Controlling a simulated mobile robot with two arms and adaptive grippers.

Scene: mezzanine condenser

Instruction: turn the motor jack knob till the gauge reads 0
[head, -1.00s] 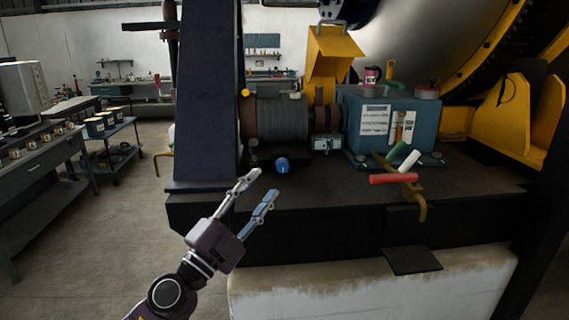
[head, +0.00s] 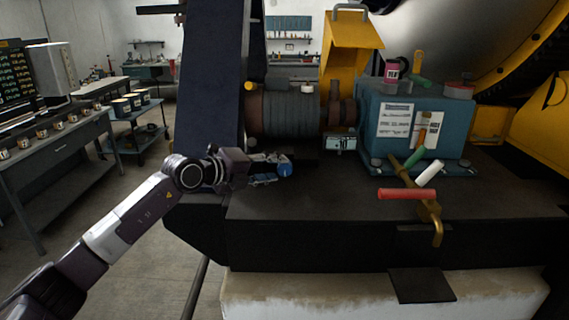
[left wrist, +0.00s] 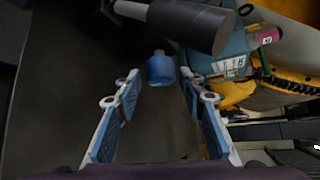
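The blue motor jack knob (head: 285,168) sits low in front of the motor (head: 287,114), above the dark bench top. It also shows in the left wrist view (left wrist: 160,70), with a small pale tip. The gauge (head: 341,142) is a small light display right of the knob; its reading is too small to make out surely. My left gripper (head: 270,170) reaches in from the left, fingertips at the knob. In the left wrist view the gripper (left wrist: 158,82) is open, a finger on each side, the knob centred at the tips with gaps both sides. My right gripper is out of view.
A dark blue upright (head: 207,85) stands close behind my left wrist. Right of the gauge are a teal box (head: 447,125) and a brass bracket with red, white and green handles (head: 408,193). The bench top (head: 300,205) in front is clear.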

